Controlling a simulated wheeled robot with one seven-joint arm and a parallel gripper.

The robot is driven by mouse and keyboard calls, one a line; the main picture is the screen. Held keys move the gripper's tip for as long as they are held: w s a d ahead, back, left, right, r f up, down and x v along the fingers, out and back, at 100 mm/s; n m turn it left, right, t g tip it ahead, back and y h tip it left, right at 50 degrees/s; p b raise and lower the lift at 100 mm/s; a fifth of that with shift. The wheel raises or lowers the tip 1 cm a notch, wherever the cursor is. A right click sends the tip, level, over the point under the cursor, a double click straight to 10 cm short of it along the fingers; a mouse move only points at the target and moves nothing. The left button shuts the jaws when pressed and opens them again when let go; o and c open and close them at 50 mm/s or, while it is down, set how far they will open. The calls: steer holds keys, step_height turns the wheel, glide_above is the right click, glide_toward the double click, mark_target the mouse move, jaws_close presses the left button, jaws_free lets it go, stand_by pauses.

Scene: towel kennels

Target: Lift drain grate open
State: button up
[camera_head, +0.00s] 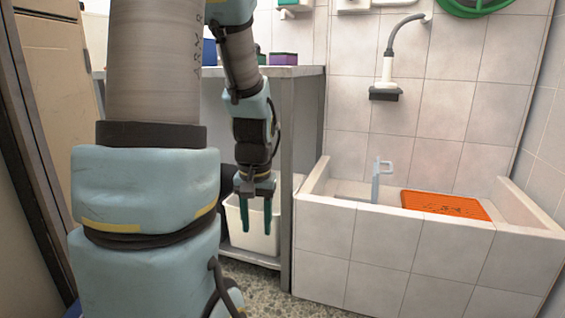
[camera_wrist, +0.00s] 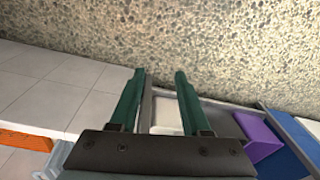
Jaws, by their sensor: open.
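An orange flat panel (camera_head: 445,205) with dark markings lies in the tiled basin at the right; it may be the drain grate, but I cannot tell for sure. A pale grey-blue upright handle (camera_head: 377,180) stands at its left in the basin. Part of the orange panel also shows at the left edge of the wrist view (camera_wrist: 25,140). My gripper (camera_head: 256,222) points down, left of the basin and in front of the shelf unit. Its green fingers (camera_wrist: 159,78) are apart, with nothing held between them.
The basin's tiled front wall (camera_head: 400,258) stands to the right of my gripper. A white bin (camera_head: 250,238) is on the low shelf behind the fingers. A grey shelf post (camera_head: 287,190) stands between gripper and basin. A shower head (camera_head: 386,82) hangs above the basin.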

steer(key=s+a, duration=0.1)
steer(key=s, duration=0.3)
step_height(320, 180, up, 39)
steer(key=p, duration=3.8)
steer(key=shift+f+n+t, duration=0.2)
steer(key=shift+n+t, duration=0.1)
